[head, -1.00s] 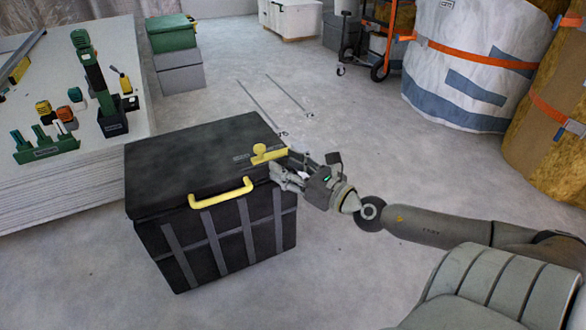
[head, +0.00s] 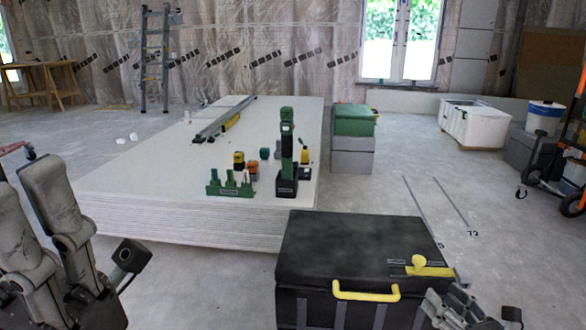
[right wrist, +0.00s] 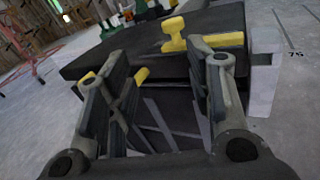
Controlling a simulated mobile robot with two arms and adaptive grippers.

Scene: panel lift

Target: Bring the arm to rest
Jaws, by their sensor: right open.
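The black case (head: 350,250) stands on the floor at the lower middle of the head view, lid down. My right gripper (head: 440,302) is beside the case's right end, partly cut off by the frame. The right wrist view shows it open (right wrist: 158,95), nothing gripped, with the case (right wrist: 120,55) beyond the fingers. My left gripper (head: 30,190) is at the lower left, close to the camera with its fingers up; its opening is unclear.
A stack of white panels (head: 150,185) is behind the case, with green and orange tools (head: 232,187) and a long level (head: 225,118) on it. A green toolbox (head: 354,120) sits on grey boxes (head: 352,160). Floor right of these is open, up to a cart (head: 540,160).

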